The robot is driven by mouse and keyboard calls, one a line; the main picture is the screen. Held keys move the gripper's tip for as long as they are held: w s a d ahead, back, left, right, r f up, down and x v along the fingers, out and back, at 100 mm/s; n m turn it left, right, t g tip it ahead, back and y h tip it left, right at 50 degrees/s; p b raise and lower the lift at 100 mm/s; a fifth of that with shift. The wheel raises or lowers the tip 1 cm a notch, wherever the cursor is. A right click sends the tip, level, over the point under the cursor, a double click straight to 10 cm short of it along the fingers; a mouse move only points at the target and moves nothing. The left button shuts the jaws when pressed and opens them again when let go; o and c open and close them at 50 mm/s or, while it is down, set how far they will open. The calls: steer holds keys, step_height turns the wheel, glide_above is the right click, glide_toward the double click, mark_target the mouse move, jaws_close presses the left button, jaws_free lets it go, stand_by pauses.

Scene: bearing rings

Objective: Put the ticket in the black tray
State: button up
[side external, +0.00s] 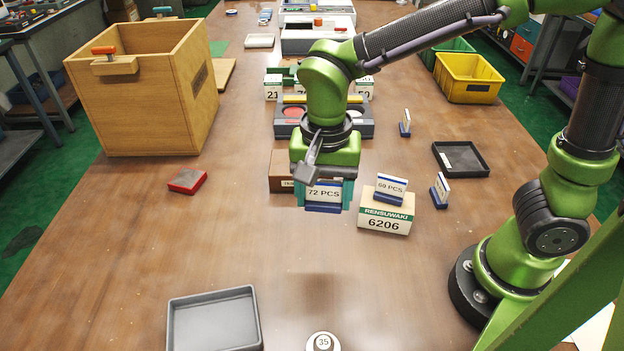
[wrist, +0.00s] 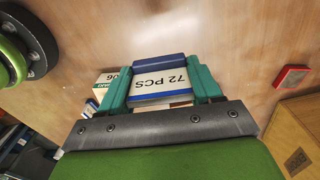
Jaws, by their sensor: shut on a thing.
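A ticket (side external: 323,194) marked "72 PCS", a white card in a blue base, is held by my gripper (side external: 324,197). The teal fingers are shut on its two sides, and it is upright above the table. In the wrist view the ticket (wrist: 158,85) shows upside down between the fingertips (wrist: 160,88). The black tray (side external: 461,174) lies on the table to the right of my gripper and farther back. It looks empty.
A white "6206" box (side external: 385,222) bearing a "69 PCS" ticket (side external: 390,187) stands just right of my gripper. Two small tickets (side external: 440,190) (side external: 405,123) stand near the black tray. A grey tray (side external: 213,320), red pad (side external: 187,181) and wooden crate (side external: 150,110) are left.

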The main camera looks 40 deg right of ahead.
steer(key=w+d+m, duration=0.1)
steer(key=d+m, duration=0.4)
steer(key=d, duration=1)
steer(key=shift+d+r+m, duration=0.2)
steer(key=shift+d+m, duration=0.05)
steer(key=shift+m, duration=0.05)
steer(key=s+d+m, duration=0.1)
steer(key=d, duration=0.2)
steer(key=s+d+m, duration=0.2)
steer(key=d, duration=0.2)
steer(key=s+d+m, duration=0.1)
steer(key=d, duration=0.3)
steer(key=shift+s+d+m, duration=0.1)
steer(key=shift+s+m, duration=0.25)
steer(key=shift+m, duration=0.05)
steer(key=s+d+m, duration=0.6)
steer(key=s+d, duration=0.2)
steer(key=s, duration=0.2)
steer(key=shift+s+f, duration=0.3)
steer(key=shift+s, duration=0.1)
steer(key=f, duration=0.9)
steer(key=shift+s+d, duration=0.15)
steer(key=shift+d, duration=0.05)
glide_above(459, 160)
steer(key=shift+s+a+f, duration=0.1)
steer(key=shift+f, duration=2.55)
